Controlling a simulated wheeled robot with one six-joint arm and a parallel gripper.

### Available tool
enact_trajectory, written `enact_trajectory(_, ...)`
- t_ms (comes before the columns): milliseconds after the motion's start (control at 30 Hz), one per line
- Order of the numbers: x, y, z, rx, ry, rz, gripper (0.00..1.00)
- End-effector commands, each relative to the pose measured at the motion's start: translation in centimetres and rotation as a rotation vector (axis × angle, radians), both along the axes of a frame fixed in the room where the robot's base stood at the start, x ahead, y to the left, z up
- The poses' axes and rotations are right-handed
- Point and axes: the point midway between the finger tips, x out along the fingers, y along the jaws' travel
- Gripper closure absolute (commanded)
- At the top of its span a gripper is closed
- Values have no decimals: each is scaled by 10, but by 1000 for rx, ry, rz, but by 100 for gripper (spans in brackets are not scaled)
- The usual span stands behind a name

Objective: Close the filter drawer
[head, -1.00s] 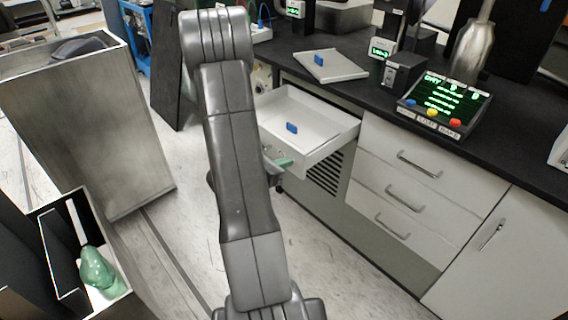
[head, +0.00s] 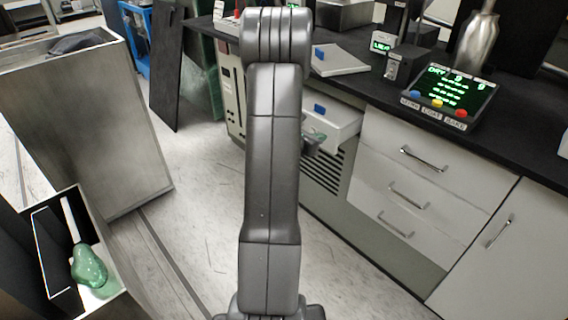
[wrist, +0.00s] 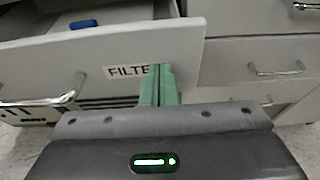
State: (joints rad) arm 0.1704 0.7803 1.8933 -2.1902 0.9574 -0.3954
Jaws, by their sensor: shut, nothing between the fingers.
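The filter drawer (head: 336,127) is white and partly open, sticking out of the bench front; my arm hides its left part in the head view. In the wrist view its front panel (wrist: 60,66) fills the upper left, with a "FILTER" label and a metal handle (wrist: 45,104). A small blue block (head: 319,108) is inside the drawer, also seen in the wrist view (wrist: 83,24). My gripper (wrist: 161,70) has green fingers, shut and empty, with the tips at the drawer front over the end of the label, seemingly touching it.
Closed drawers with metal handles (head: 422,158) stand to the right. A white flat panel with a blue tab (head: 338,60) lies on the black counter. A grey bin (head: 90,130) and a box with a green bottle (head: 88,266) are at left. The floor between is clear.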

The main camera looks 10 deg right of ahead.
Motion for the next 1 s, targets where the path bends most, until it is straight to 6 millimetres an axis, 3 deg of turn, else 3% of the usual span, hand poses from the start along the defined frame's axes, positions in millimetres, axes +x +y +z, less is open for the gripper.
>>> enact_trajectory(200, 34, -49, -3, -1, -4, -4, 100)
enact_trajectory(500, 66, -92, -1, -1, -2, -2, 100)
enact_trajectory(1000, 80, -109, 2, -2, -4, -1, 100)
